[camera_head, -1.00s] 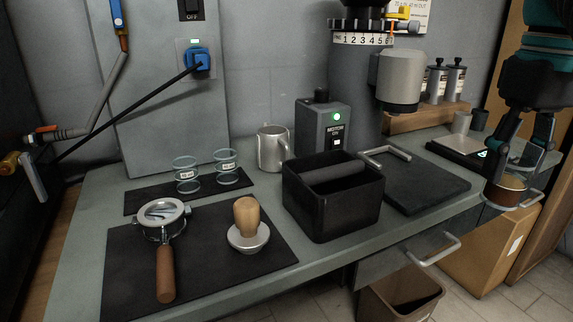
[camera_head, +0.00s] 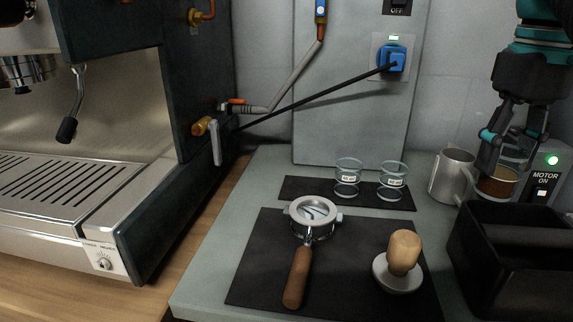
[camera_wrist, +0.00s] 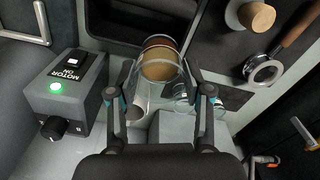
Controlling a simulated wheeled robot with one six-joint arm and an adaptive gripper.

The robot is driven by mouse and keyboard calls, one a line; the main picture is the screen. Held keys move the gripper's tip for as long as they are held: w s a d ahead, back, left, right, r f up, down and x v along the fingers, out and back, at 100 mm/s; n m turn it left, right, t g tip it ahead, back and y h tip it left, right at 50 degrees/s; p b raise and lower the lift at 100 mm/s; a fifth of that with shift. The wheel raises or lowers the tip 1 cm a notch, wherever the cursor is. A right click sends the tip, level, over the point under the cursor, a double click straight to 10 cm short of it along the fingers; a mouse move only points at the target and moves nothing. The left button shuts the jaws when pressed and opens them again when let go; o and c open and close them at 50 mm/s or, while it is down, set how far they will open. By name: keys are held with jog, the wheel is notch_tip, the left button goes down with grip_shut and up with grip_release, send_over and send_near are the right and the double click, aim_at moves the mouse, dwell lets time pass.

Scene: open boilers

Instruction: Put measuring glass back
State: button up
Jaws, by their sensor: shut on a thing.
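My gripper (camera_head: 508,158) is shut on a measuring glass (camera_head: 497,186) with brown liquid inside, and holds it up at the right, in front of the motor box. In the wrist view the glass (camera_wrist: 160,60) sits between the fingertips, its brown content showing. Two similar clear glasses with white labels, one at the left (camera_head: 348,178) and one at the right (camera_head: 393,181), stand on a small dark mat (camera_head: 305,187) at the back of the counter. The held glass is apart from them, to their right.
A metal pitcher (camera_head: 452,176) stands between the mat and the held glass. The black knock box (camera_head: 500,245) is below my gripper. A portafilter (camera_head: 302,262) and tamper (camera_head: 402,252) lie on the larger mat. The espresso machine (camera_head: 70,190) is at the left.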

jog(key=w+a+n, duration=0.5)
jog(key=w+a, duration=0.7)
jog(key=a, duration=0.3)
jog(key=w+a+f, duration=0.2)
jog(key=a, duration=0.1)
jog(key=w+a+f, duration=0.2)
jog(key=a, duration=0.1)
jog(key=w+a+f, duration=0.3)
jog(key=shift+f+b, duration=0.3)
jog(key=shift+f, duration=1.6)
jog(key=shift+f, duration=0.1)
jog(key=o, duration=1.3)
jog(key=shift+o, duration=0.2)
